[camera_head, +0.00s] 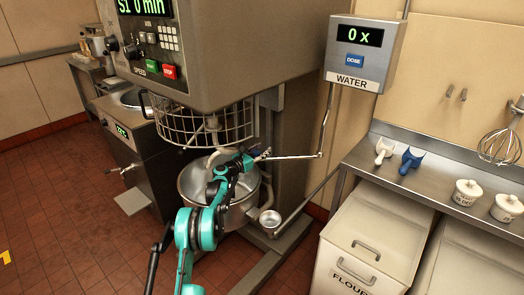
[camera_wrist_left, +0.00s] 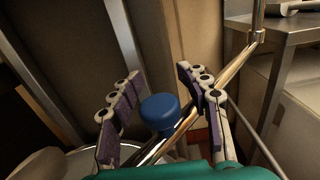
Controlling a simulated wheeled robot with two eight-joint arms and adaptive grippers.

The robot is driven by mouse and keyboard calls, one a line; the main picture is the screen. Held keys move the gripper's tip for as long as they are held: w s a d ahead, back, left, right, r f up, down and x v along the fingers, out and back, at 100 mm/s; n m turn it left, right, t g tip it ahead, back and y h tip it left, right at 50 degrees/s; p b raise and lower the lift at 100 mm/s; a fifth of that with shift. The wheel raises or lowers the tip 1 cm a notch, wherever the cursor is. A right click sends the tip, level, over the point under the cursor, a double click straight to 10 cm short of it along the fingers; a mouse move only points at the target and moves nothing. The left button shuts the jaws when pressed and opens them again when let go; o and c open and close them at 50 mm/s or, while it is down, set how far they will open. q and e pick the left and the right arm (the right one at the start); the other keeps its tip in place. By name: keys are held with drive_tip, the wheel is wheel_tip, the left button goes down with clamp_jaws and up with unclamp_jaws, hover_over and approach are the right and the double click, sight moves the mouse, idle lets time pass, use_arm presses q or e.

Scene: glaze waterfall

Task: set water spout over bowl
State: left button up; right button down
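The water spout (camera_head: 297,157) is a metal pipe. It drops from the water box (camera_head: 359,52) and bends to run left toward the mixer bowl (camera_head: 186,186). In the left wrist view the pipe (camera_wrist_left: 235,66) carries a round blue knob (camera_wrist_left: 160,112). My left gripper (camera_head: 262,154) is at the spout's left end, by the bowl's upper right edge. The wrist view shows its fingers (camera_wrist_left: 161,105) spread on both sides of the knob, with gaps visible. The spout's tip is hard to make out behind the gripper. My right gripper is not in view.
The mixer head (camera_head: 215,50) and its wire guard (camera_head: 205,125) hang above the bowl. A small metal cup (camera_head: 270,218) is beside the bowl at lower right.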

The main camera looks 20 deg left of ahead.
use_arm(q)
drive_tip(key=shift+s, duration=0.1)
drive_tip(key=v, duration=1.2)
